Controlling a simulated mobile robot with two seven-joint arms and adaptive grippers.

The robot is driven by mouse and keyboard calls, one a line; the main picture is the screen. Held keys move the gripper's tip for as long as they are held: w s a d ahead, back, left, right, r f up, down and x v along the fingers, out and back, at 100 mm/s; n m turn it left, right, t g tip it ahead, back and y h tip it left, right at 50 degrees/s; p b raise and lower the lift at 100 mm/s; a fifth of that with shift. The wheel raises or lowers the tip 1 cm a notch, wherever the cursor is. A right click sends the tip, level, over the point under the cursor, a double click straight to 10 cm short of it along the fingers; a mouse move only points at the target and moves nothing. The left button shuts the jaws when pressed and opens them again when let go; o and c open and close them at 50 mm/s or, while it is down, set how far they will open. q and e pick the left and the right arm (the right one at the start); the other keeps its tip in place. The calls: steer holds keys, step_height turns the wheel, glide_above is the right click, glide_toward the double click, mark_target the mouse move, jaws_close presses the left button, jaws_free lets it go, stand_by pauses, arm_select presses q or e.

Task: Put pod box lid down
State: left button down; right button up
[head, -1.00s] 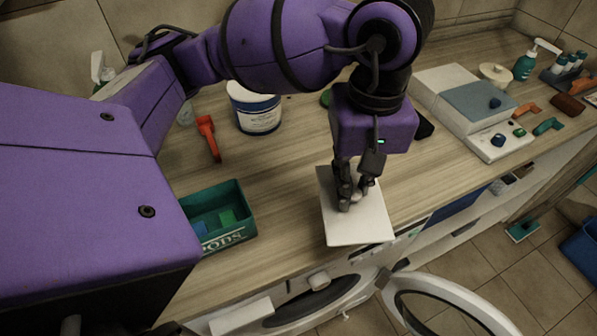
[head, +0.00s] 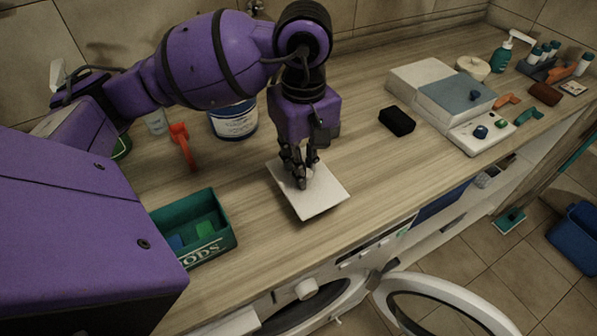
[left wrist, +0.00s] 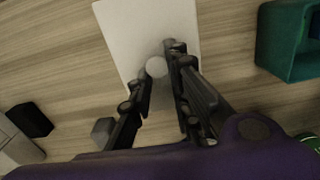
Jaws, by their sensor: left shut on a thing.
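The pod box lid (head: 322,196) is a flat white square plate with a small round knob on top. My left gripper (head: 303,178) is shut on the lid's knob, and the lid is at or just above the wooden worktop; I cannot tell whether it touches. In the left wrist view the lid (left wrist: 128,30) and its round knob (left wrist: 156,67) show between the fingers (left wrist: 158,80). The open green pod box (head: 218,243), with blue and green pods inside, stands left of the lid. It also shows at the upper right of the left wrist view (left wrist: 275,60). My right gripper is not in view.
A white tub with a blue label (head: 235,124) and a red-orange tool (head: 182,147) stand behind the box. A black block (head: 397,121) lies right of the lid. The worktop (head: 365,170) between is bare. An open washer door (head: 440,300) is below the front edge.

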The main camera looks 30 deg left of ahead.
arm_select(q)
steer(key=shift+w+a+f, duration=0.3)
steer(key=shift+a+f, duration=0.05)
steer(key=shift+f, duration=0.15)
steer(key=shift+w+a+f, duration=0.25)
steer(key=shift+a+f, duration=0.05)
steer(key=shift+f, duration=0.2)
steer(key=shift+w+a+f, duration=0.15)
steer(key=shift+f, duration=1.85)
steer(key=c, duration=1.6)
jaws_free()
steer(key=shift+c, duration=0.2)
steer(key=shift+r, duration=0.1)
step_height(320, 180, up, 12)
steer(key=shift+r, duration=0.15)
